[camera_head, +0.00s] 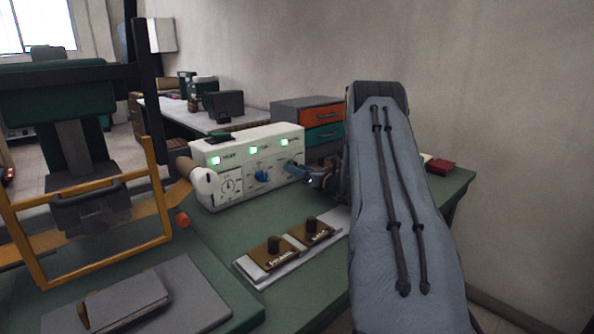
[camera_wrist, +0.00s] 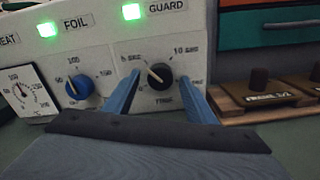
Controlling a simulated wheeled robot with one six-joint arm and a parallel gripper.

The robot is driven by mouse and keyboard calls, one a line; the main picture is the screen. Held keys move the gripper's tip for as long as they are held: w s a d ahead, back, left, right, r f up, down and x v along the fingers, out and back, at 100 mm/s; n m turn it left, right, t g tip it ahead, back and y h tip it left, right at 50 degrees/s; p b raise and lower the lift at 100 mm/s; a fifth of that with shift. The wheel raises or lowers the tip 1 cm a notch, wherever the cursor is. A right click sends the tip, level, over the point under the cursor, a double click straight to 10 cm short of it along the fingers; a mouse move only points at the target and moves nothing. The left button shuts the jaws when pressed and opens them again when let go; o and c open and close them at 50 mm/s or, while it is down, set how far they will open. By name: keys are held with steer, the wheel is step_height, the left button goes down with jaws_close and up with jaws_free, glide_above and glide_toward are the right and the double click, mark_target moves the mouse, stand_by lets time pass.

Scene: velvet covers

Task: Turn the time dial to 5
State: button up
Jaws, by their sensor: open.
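The time dial (camera_wrist: 163,79) is a dark round knob with a pale pointer on the white machine (camera_head: 235,186). In the wrist view its label reads TIME below, with 5 SEC at upper left and 10 SEC at upper right. The pointer tilts up and left, between the 0 mark and 5 SEC; its exact reading is unclear. My gripper (camera_wrist: 160,84) is open, with one blue fingertip on each side of the dial; I cannot tell whether they touch it. In the head view my gripper (camera_head: 292,168) is at the machine's right end and hides the dial.
A blue knob (camera_wrist: 79,85) under FOIL and a gauge (camera_wrist: 20,90) are left of the dial. A wooden-based plate with dark knobs (camera_head: 275,250) lies in front. Drawers (camera_head: 322,115) stand behind. An orange frame (camera_head: 90,185) stands at left.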

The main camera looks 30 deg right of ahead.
steer(key=s, duration=0.4)
steer(key=s+d+b, duration=0.1)
steer(key=s, duration=0.2)
steer(key=shift+s, duration=0.1)
steer(key=shift+r, duration=0.1)
